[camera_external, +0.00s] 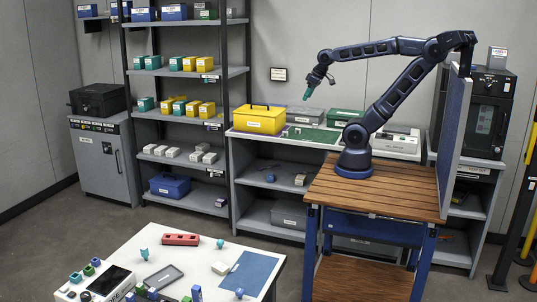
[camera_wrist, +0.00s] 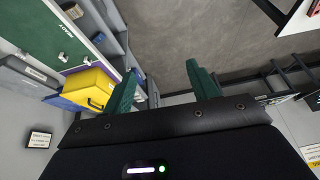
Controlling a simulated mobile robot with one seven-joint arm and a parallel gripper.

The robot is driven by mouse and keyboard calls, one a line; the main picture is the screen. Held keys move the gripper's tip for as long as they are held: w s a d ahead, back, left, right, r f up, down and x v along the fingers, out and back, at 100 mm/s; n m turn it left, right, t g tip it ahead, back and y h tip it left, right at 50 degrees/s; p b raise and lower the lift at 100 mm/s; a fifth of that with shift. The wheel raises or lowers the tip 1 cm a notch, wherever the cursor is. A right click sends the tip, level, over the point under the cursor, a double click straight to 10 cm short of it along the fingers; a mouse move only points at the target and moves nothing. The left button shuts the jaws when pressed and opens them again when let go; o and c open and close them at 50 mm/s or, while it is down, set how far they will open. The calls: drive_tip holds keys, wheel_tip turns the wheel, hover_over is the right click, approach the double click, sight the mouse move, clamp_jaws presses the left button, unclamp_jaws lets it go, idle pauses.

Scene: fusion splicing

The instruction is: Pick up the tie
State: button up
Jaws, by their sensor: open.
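I cannot make out a tie for certain in either view. My gripper (camera_external: 308,90) hangs at the end of my raised arm, in front of the wall and above the grey counter. In the wrist view my gripper (camera_wrist: 165,86) has its two green fingers apart with nothing between them. A green mat (camera_external: 318,136) lies on the counter below and carries small pale items. The mat also shows at the upper left of the wrist view (camera_wrist: 40,35). The small items are too small to identify.
A yellow toolbox (camera_external: 258,119) stands on the counter left of the mat. A wooden bench (camera_external: 400,192) carries my arm's base, with a blue-grey panel (camera_external: 455,145) on its right. A white table (camera_external: 120,262) with several small parts stands in front. Shelves (camera_external: 190,115) stand behind left.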

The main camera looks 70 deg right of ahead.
drive_tip(key=w+d+f+m+t, duration=0.1)
drive_tip(key=w+f+m, duration=0.25)
drive_tip(key=w, duration=0.65)
drive_tip(key=w+d+f+m+t+h, duration=0.15)
drive_tip(key=w+f, duration=0.25)
drive_tip(key=w, duration=0.6)
drive_tip(key=w+d+f+m+t, duration=0.2)
drive_tip(key=w+f+m, duration=0.2)
drive_tip(key=w, duration=0.5)
drive_tip(key=w+d+f+m+g+h, duration=0.1)
drive_tip(key=w+d+f+m+h, duration=0.15)
drive_tip(key=d+f, duration=0.3)
drive_tip(key=w+d+f+m+g+h, duration=0.1)
drive_tip(key=d+f+m+h, duration=0.3)
drive_tip(key=f, duration=0.3)
drive_tip(key=s+d+f+m+g+h, duration=0.2)
drive_tip(key=s+d+f+g+h, duration=0.5)
drive_tip(key=s+d+f+h, duration=0.4)
drive_tip(key=d, duration=0.3)
drive_tip(key=w+d+y, duration=0.1)
drive_tip(key=d, duration=0.3)
drive_tip(key=w+d+y, duration=0.1)
drive_tip(key=d, duration=0.3)
drive_tip(key=shift+f, duration=0.15)
